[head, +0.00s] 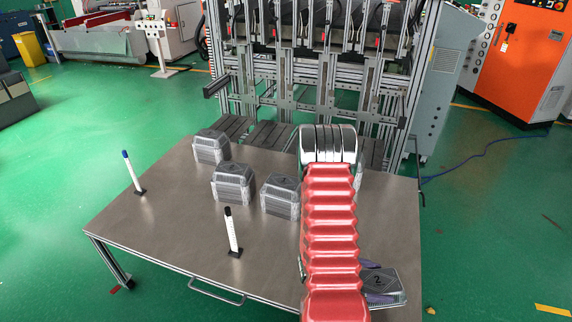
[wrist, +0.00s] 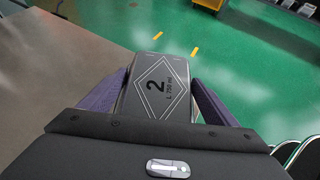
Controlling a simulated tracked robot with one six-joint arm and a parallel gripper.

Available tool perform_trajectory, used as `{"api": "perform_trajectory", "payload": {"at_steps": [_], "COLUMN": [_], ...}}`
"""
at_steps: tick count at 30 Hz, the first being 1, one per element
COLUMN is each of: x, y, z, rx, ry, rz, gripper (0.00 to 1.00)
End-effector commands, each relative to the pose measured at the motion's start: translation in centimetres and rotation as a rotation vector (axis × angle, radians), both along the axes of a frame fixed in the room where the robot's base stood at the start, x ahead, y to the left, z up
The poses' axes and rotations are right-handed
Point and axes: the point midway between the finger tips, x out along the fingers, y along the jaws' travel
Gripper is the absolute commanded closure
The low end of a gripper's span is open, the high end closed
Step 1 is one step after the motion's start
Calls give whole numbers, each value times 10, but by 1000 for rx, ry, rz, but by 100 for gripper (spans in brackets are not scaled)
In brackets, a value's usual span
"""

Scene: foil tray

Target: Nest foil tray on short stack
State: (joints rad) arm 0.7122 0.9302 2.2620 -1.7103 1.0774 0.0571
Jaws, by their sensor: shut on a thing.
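A dark-lidded foil tray marked "2" (head: 386,281) is at the near right of the table. It also fills the middle of the wrist view (wrist: 160,88). My gripper (wrist: 158,92) is shut on it, one purple finger along each side. In the head view my gripper (head: 372,280) is mostly hidden by my red arm. I cannot tell if the tray touches the table. Stacks of similar trays stand at the back left (head: 211,147), the middle (head: 233,184) and nearer my arm (head: 281,198). Another stack (head: 358,178) is mostly hidden behind my arm.
A blue-topped marker (head: 133,173) and a black-topped marker (head: 232,232) stand upright on the metal table (head: 170,220). The table's left and front are otherwise clear. A machine frame (head: 310,80) stands behind. Green floor lies beyond the right edge.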

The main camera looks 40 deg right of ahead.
Motion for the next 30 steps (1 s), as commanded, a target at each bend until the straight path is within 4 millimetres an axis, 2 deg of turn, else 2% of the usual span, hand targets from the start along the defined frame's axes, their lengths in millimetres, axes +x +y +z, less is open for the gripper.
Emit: {"api": "perform_trajectory", "payload": {"at_steps": [5,8,14,18,23,30], "x": [48,86,161,210,259,320], "y": [2,7,32,58,96,164], "z": [12,23,49,70,96,137], "rx": [-1,-2,-2,-3,-3,-4], "ry": [-2,-3,-4,-4,-4,-5], "rz": [187,321,588,761,946,1207], "gripper": [38,38,38,38,38,38]}}
